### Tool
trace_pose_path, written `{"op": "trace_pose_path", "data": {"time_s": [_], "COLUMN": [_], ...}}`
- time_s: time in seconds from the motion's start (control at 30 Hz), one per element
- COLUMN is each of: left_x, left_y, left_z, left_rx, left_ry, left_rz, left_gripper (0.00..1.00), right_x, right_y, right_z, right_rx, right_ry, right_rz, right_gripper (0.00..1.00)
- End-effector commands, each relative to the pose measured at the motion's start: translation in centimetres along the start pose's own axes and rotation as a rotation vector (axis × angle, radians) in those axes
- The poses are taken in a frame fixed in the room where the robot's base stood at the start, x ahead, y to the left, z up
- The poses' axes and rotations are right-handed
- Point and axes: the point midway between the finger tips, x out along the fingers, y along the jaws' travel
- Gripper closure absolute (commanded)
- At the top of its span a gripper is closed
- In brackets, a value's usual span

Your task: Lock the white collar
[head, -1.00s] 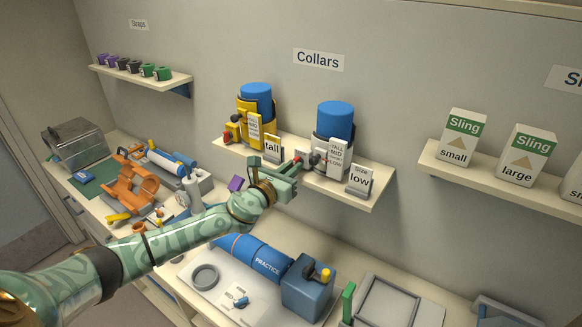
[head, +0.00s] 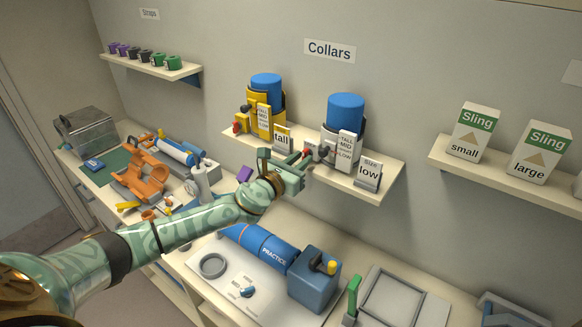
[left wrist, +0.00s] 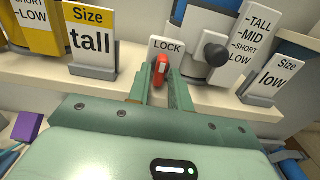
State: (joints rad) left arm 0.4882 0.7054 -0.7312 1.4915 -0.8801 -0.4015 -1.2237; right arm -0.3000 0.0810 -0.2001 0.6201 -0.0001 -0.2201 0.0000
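The white collar (head: 328,140) stands upright around a blue cylinder (head: 346,112) on the wall shelf, with a TALL-to-LOW scale on its front and a dark round knob. Its red lock lever (left wrist: 161,70) is upright in front of a plate marked LOCK (left wrist: 166,47). My left gripper (head: 300,160) is at the left side of the collar. In the left wrist view its two fingers (left wrist: 160,84) stand apart on either side of the red lever. I cannot tell whether they touch it. My right gripper is not in view.
A yellow collar (head: 262,112) around another blue cylinder stands left on the same shelf, beside a "tall" size card (head: 282,138). A "low" card (head: 367,174) stands at right. Below, the counter holds a blue practice cylinder (head: 262,247) and a blue box (head: 314,282).

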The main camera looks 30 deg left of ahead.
Motion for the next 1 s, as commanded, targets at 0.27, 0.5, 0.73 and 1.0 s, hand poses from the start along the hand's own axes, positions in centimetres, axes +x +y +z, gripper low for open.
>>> {"op": "trace_pose_path", "data": {"time_s": [0.27,0.5,0.73,1.0], "left_x": [-5.3,-11.9,-15.4,-16.1], "left_y": [0.0,0.0,0.1,0.0], "left_z": [-0.2,-0.5,-0.3,0.0], "left_rx": [0.002,0.003,0.002,0.001], "left_ry": [0.004,0.005,0.004,0.001], "left_rz": [-0.003,-0.002,0.0,0.0], "left_gripper": [0.79,0.79,0.79,0.79], "right_x": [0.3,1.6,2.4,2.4], "right_y": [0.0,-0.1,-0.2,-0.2], "right_z": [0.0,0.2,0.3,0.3], "right_rx": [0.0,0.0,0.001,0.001], "right_ry": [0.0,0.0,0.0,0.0], "right_rz": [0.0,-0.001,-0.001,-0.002], "right_gripper": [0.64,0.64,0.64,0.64]}}
